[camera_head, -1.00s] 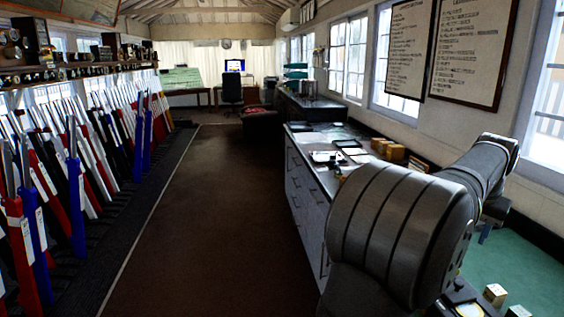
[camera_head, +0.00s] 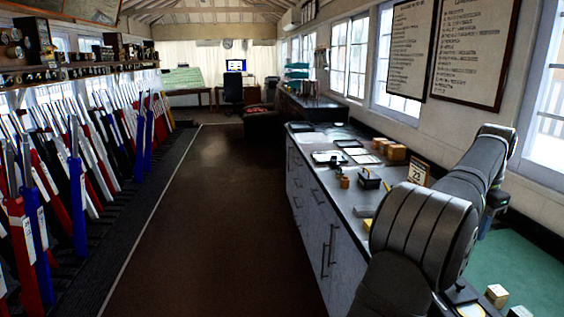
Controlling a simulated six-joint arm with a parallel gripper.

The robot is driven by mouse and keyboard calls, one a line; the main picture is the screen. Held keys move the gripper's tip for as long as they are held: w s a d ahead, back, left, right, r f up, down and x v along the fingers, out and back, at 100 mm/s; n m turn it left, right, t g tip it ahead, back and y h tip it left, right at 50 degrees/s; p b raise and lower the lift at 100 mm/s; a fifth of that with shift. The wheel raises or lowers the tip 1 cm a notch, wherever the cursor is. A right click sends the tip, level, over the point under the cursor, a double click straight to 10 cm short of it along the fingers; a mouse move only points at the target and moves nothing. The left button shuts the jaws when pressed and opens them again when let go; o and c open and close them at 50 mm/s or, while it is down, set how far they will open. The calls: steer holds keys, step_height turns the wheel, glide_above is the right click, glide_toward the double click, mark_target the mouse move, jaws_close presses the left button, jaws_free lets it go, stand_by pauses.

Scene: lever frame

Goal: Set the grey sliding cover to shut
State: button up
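My arm fills the lower right of the head view, bending up and then over toward the window side. My gripper (camera_head: 486,226) shows only as a small bluish part below the dark wrist, above the green surface (camera_head: 535,268). Its fingers are too small and dark to tell open from shut, and I see nothing clearly held. I cannot make out the grey sliding cover or its position; my arm hides part of the counter and the green surface.
The long counter (camera_head: 335,215) holds brown boxes (camera_head: 397,152), a calendar card (camera_head: 418,171), a black box (camera_head: 369,180) and papers. Small boxes (camera_head: 496,294) stand on the green surface at the lower right. Coloured levers (camera_head: 76,205) line the left. The floor between is clear.

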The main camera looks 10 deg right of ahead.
steer(key=shift+c, duration=0.5)
jaws_close()
steer(key=n+g+h, duration=0.3)
steer(key=g+h, duration=0.2)
steer(key=g, duration=0.3)
glide_toward(459, 289)
steer(key=s+a, duration=0.2)
steer(key=s, duration=0.1)
steer(key=w+a+f+n+t+h, duration=0.3)
steer(key=w+a+n+h, duration=0.45)
steer(key=n+h, duration=0.2)
steer(key=shift+m+h, duration=0.35)
steer(key=shift+m, duration=0.1)
steer(key=x, duration=0.9)
steer(key=shift+s+a+f, duration=0.1)
steer(key=shift+s, duration=0.2)
steer(key=s+d, duration=0.2)
steer(key=shift+s+d+f, duration=0.1)
steer(key=shift+s+f, duration=0.2)
steer(key=shift+s, duration=0.1)
steer(key=shift+s+d+f, duration=0.1)
steer(key=shift+s+d, duration=0.15)
steer(key=shift+s, duration=0.2)
